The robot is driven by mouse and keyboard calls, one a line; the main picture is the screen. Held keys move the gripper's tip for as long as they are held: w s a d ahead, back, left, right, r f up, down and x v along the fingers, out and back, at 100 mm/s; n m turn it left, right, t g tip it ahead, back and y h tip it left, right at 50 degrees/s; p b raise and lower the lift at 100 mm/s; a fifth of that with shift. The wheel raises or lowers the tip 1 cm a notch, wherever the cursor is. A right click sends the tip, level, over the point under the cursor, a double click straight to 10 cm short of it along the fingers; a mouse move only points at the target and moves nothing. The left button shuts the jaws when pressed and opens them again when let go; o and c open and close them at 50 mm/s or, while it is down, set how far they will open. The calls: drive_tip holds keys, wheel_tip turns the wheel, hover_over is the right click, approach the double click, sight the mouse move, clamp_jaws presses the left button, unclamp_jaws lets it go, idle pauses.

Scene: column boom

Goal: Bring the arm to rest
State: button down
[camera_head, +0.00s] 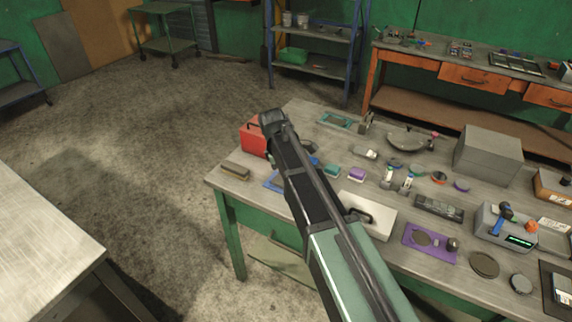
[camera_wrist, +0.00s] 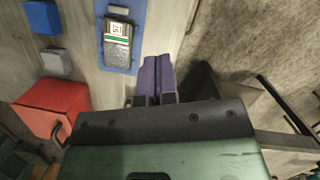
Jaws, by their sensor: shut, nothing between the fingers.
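My gripper (camera_wrist: 158,62) shows in the wrist view as two purple fingers side by side, shut and empty. It is over the workbench (camera_wrist: 168,22) near its edge, with the floor to the right. In the head view my arm reaches from the bottom across the left part of the workbench (camera_head: 228,186). My wrist is at the bench's far left, close to the red box (camera_head: 253,139). The fingers are hidden there behind the arm. The height of the fingers above the bench cannot be told.
In the wrist view, a blue mat (camera_wrist: 137,62) holding a grey device (camera_wrist: 117,42) lies near the fingers. The red box (camera_wrist: 50,108) stands to the left. A grey box (camera_head: 487,153) and several small items fill the bench's right side. Open floor (camera_head: 150,130) lies left.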

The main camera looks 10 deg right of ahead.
drive_tip(key=s+d+m+y, duration=0.1)
drive_tip(key=s+d+m, duration=0.1)
drive_tip(key=s+m, duration=0.5)
drive_tip(key=s+d+m+y, duration=0.1)
drive_tip(key=s+m, duration=0.6)
drive_tip(key=s, duration=0.7)
drive_tip(key=shift+s+d+f+m+t, duration=0.3)
drive_tip(key=shift+d+t, duration=0.1)
drive_tip(key=shift+d, duration=0.4)
